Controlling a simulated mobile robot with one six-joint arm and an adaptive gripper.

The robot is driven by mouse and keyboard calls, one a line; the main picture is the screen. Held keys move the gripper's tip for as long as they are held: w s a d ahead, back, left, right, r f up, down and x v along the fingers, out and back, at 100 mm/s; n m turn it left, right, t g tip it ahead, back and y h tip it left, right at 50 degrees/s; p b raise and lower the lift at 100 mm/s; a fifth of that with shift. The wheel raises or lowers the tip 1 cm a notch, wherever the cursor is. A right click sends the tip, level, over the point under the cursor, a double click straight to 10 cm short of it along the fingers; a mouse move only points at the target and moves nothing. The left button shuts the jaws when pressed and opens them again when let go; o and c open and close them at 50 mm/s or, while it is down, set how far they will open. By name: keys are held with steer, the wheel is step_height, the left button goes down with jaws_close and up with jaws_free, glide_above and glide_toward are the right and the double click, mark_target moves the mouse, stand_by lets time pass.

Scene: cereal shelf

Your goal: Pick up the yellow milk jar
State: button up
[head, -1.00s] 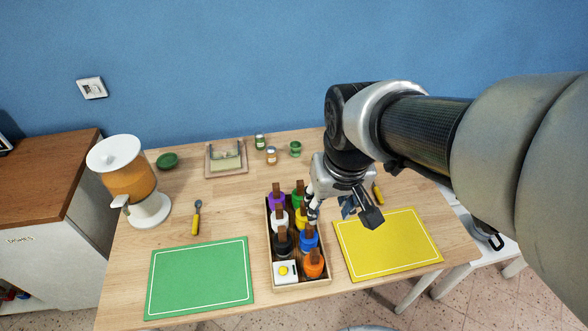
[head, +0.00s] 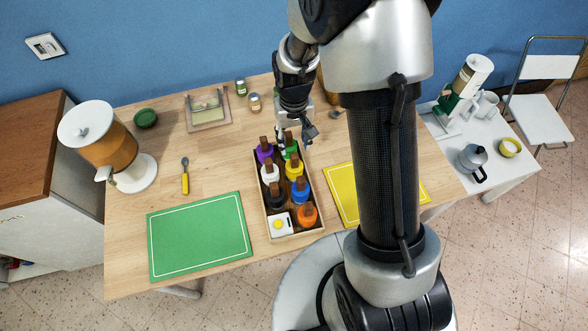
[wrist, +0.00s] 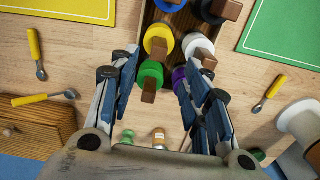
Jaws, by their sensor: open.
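The yellow milk jar (head: 295,191) has a brown stopper and stands upright in a wooden box (head: 315,215), in the right column between the green and blue jars. It also shows in the wrist view, at the top middle (wrist: 158,36). My gripper (head: 297,134) is open and empty over the back end of the box. In the wrist view my gripper (wrist: 156,68) has its fingers spread, with the green jar (wrist: 150,72) showing between them. The yellow jar lies just beyond the fingertips. Whether a finger touches any jar cannot be told.
White (head: 270,174), purple (head: 265,153), black, blue and orange jars crowd the box. A green mat (head: 200,238) lies left and a yellow mat (head: 342,190) right. A juice dispenser (head: 105,145) stands far left. Small jars (head: 254,102) stand at the back.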

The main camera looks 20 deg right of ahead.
mark_target(294, 155)
step_height(294, 155, down, 10)
steer(key=b, duration=0.3)
steer(key=shift+d, duration=0.1)
steer(key=shift+r, duration=0.15)
steer(key=shift+c, duration=0.5)
jaws_close()
